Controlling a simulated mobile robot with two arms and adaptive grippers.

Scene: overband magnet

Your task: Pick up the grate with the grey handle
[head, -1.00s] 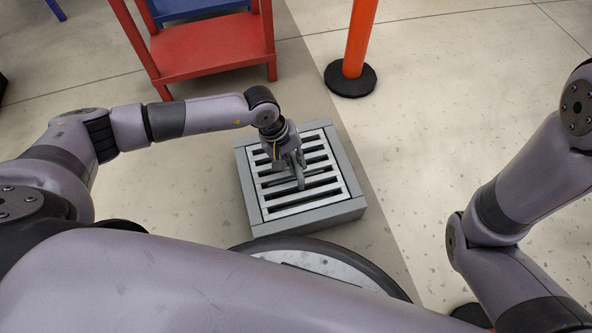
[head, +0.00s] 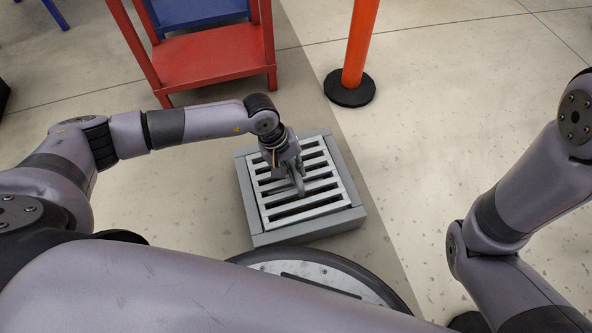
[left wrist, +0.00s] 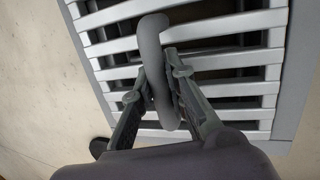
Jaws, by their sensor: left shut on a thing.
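The grate (head: 308,211) is a light grey slatted panel in a darker grey square frame (head: 300,233) on the floor in front of me. It fills the top of the left wrist view (left wrist: 220,22). Its grey curved handle (left wrist: 152,58) rises between my left fingers in the left wrist view. My left gripper (head: 297,183) is over the middle of the grate, shut on the handle, one finger on each side. I cannot tell clearly whether the grate is clear of its frame. My right arm shows at right, but its gripper is out of view.
A red and blue shelf unit (head: 215,57) stands behind the grate at the upper left. An orange post (head: 360,45) on a black round base (head: 349,88) stands behind it to the right. The floor to the right is clear.

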